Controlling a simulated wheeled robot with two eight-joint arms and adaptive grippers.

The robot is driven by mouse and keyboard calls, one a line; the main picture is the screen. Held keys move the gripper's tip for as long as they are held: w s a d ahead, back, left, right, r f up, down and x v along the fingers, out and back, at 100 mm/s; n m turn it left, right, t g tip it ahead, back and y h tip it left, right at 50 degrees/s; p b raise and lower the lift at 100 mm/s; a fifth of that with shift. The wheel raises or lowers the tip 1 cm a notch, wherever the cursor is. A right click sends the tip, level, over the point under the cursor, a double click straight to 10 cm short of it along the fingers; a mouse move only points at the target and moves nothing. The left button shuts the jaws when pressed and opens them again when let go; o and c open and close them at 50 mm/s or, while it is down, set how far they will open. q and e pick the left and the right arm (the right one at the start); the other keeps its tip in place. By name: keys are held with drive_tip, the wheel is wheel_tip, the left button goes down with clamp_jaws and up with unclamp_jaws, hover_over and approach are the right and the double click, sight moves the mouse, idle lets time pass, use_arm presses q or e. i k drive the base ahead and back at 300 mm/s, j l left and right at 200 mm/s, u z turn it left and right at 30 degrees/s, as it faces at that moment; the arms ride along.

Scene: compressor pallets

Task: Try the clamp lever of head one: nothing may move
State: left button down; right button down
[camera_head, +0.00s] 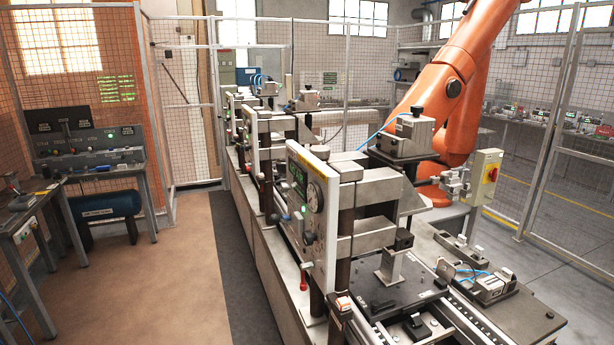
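A row of test heads stands along a long grey bench. The nearest head (366,241) has a grey front panel (318,195) with a green display and a round gauge. A lever with a red knob (304,281) hangs low at that panel's left side; I take it for a clamp lever. I cannot read which head is numbered one. Neither of my grippers is in view, and nothing is seen touching the levers.
An orange robot arm (447,90) stands behind the bench. Dark pallets (375,297) lie on the rail at the right front. A yellow switch box (485,176) stands beyond. Mesh fencing (345,75) encloses the area. The brown floor (180,275) left of the bench is clear.

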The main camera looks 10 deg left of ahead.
sight(274, 219)
drive_tip(key=j+z, duration=0.35)
drive_tip(key=j, duration=1.65)
